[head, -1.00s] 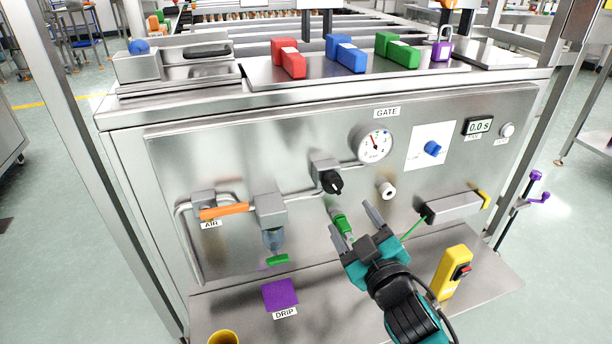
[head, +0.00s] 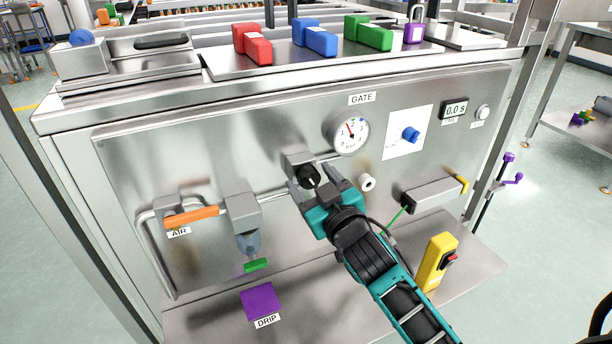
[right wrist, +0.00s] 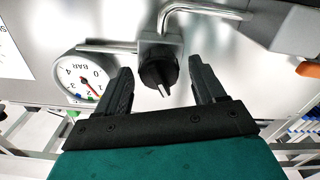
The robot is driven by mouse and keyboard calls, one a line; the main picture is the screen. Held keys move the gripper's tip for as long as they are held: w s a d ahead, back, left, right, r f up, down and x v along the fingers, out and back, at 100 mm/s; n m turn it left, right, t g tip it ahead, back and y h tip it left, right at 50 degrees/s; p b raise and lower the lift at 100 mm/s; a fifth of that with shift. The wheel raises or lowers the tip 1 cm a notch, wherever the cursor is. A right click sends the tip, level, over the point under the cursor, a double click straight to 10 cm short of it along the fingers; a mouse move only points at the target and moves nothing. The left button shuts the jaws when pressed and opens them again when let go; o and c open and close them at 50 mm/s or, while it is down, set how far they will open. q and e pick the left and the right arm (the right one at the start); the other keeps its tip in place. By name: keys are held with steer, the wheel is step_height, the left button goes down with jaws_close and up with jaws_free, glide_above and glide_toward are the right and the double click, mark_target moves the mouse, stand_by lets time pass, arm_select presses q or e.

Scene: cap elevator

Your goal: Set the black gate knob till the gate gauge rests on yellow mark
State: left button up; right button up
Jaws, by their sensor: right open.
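The black gate knob (head: 308,176) sits on a grey valve block on the steel panel, below and left of the gate gauge (head: 351,133). My right gripper (head: 314,188) is open in front of the knob. In the right wrist view the knob (right wrist: 158,72) shows between the two open fingers (right wrist: 161,70), with a gap on each side and a pale line on its face. The round white gauge (right wrist: 84,84) has a red needle; in the head view it points up and left. I cannot make out a yellow mark. My left gripper is out of view.
A white round fitting (head: 367,183) is just right of my gripper. An orange lever (head: 191,216) and a green-handled tap (head: 256,265) are to the left. Red, blue and green blocks are on top.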

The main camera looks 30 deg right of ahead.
mark_target(306, 174)
steer(key=shift+w+d, duration=0.1)
steer(key=shift+w, duration=1)
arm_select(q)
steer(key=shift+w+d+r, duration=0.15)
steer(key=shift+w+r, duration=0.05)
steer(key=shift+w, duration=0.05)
arm_select(e)
steer(key=shift+w, duration=0.55)
steer(key=shift+c, duration=0.3)
steer(key=c, duration=0.9)
steer(key=shift+r+p, duration=0.2)
steer(key=shift+p, duration=0.15)
steer(key=shift+c, duration=0.3)
steer(key=shift+f+n, duration=0.1)
steer(key=shift+n, duration=0.3)
steer(key=o, duration=1)
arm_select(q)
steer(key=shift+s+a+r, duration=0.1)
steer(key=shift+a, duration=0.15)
arm_select(e)
steer(key=shift+f, duration=0.1)
